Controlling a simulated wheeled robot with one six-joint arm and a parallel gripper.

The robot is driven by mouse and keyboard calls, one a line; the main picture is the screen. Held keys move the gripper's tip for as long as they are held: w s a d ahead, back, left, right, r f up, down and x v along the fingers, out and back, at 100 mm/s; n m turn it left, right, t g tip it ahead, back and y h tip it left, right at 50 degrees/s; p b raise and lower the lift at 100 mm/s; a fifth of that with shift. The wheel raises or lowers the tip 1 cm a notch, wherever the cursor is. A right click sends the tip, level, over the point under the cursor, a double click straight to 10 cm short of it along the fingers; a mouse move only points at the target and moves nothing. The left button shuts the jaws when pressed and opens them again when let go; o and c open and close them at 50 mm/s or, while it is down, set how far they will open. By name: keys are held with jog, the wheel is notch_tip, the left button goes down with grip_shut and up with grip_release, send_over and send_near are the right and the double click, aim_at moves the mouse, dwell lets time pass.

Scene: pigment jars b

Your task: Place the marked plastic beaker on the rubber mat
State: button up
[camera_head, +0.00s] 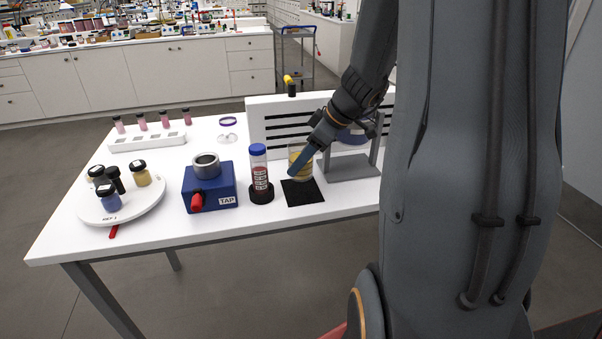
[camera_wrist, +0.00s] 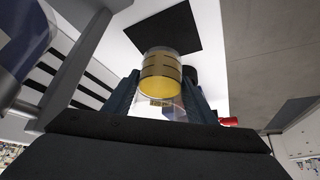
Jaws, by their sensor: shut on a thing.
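The marked plastic beaker (camera_head: 306,160) is clear with yellow contents and dark markings. It also shows in the wrist view (camera_wrist: 161,68), upright between the two fingers. My gripper (camera_head: 297,167) is shut on it; in the wrist view its fingers (camera_wrist: 161,84) lie on either side. The black square rubber mat (camera_head: 303,194) lies bare on the white table, just in front of and below the beaker in the head view. The mat also shows in the wrist view (camera_wrist: 166,27), partly overlapped by the beaker's edge. I cannot tell the gap below the beaker.
A blue-capped tube (camera_head: 259,170) stands in a dark round base left of the mat. A blue TAP box (camera_head: 210,187) is farther left, then a round white tray (camera_head: 122,208) with several jars. A slotted white panel (camera_head: 275,115) and grey stand (camera_head: 352,166) are behind and right.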

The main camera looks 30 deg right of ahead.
aim_at(302, 173)
notch_tip(302, 173, down, 4)
jog(key=shift+f+p, duration=0.25)
jog(key=shift+p, duration=0.1)
jog(key=shift+f, duration=0.1)
jog(key=shift+f+b, duration=0.15)
jog(key=shift+b, duration=0.2)
jog(key=o, duration=1.2)
jog(key=shift+r+p, duration=0.25)
jog(key=shift+p, duration=0.15)
jog(key=b+v, duration=0.2)
jog(key=v, duration=1)
jog(key=shift+b, duration=0.4)
jog(key=shift+s+f, duration=0.1)
